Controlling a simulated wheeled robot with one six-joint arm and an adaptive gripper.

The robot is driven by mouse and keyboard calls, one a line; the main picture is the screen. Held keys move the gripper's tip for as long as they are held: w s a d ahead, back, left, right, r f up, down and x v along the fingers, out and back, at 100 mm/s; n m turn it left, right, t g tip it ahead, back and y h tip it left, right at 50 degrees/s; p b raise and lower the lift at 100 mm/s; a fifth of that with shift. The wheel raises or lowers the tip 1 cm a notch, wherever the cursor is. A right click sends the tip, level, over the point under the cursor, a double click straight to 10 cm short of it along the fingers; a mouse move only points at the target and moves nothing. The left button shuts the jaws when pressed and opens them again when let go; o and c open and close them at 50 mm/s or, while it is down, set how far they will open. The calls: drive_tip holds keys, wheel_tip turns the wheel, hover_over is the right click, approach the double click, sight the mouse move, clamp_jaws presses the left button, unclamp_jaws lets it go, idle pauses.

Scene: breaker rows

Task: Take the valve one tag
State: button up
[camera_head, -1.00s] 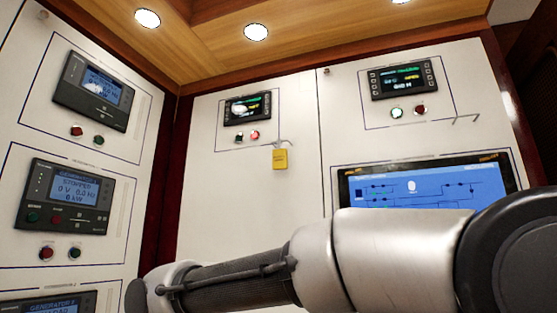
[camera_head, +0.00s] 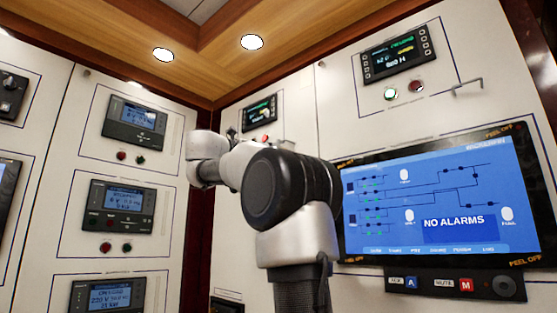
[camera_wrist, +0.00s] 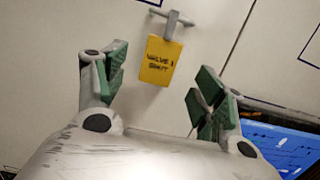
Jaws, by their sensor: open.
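The valve one tag (camera_wrist: 158,62) is a yellow plate with dark lettering, "VALVE 1" and a second word that looks like "SHUT". In the wrist view it hangs from a small grey hook (camera_wrist: 175,20) on the white panel. My gripper (camera_wrist: 157,85) is open, with its green-padded fingers apart on either side below the tag. The tag lies between and beyond the fingertips, and nothing is held. In the head view my arm hides the tag and my gripper.
A large blue screen (camera_head: 440,205) reading "NO ALARMS" is at the right, with a button strip (camera_head: 455,285) below it. Control units (camera_head: 118,207) line the left panel. The screen's corner (camera_wrist: 280,145) is beside the right finger.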

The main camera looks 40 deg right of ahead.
drive_tip(key=d, duration=0.5)
drive_tip(key=d+r, duration=0.1)
drive_tip(key=d, duration=0.1)
drive_tip(key=shift+w+d+r, duration=0.1)
drive_tip(key=shift+w+d, duration=0.15)
drive_tip(key=shift+d, duration=0.05)
drive_tip(key=c, duration=1.1)
